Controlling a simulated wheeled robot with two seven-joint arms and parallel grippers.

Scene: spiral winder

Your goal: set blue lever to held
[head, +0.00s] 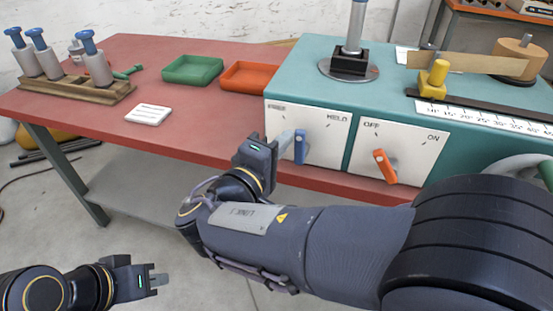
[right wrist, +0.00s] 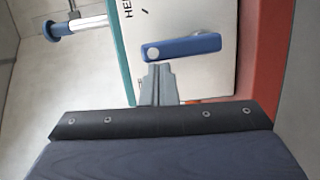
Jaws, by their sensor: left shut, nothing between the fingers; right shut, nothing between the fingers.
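The blue lever (head: 300,147) is on a white panel (head: 322,140) at the front of the teal machine, with FREE at its upper left and HELD at its upper right. The lever points roughly straight down. It also shows in the right wrist view (right wrist: 182,47), with its round end toward the left. My right gripper (head: 286,139) is shut and empty, its fingertips just left of the lever. In the right wrist view the fingertips (right wrist: 158,68) are close below the round end; I cannot tell whether they touch. My left gripper (head: 158,280) is shut and empty, low at the left.
An orange lever (head: 385,166) on the OFF/ON panel stands to the right. A green tray (head: 192,70), an orange tray (head: 248,77) and a wooden rack (head: 75,95) of blue-topped spools are on the red table (head: 180,135). The floor in front is clear.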

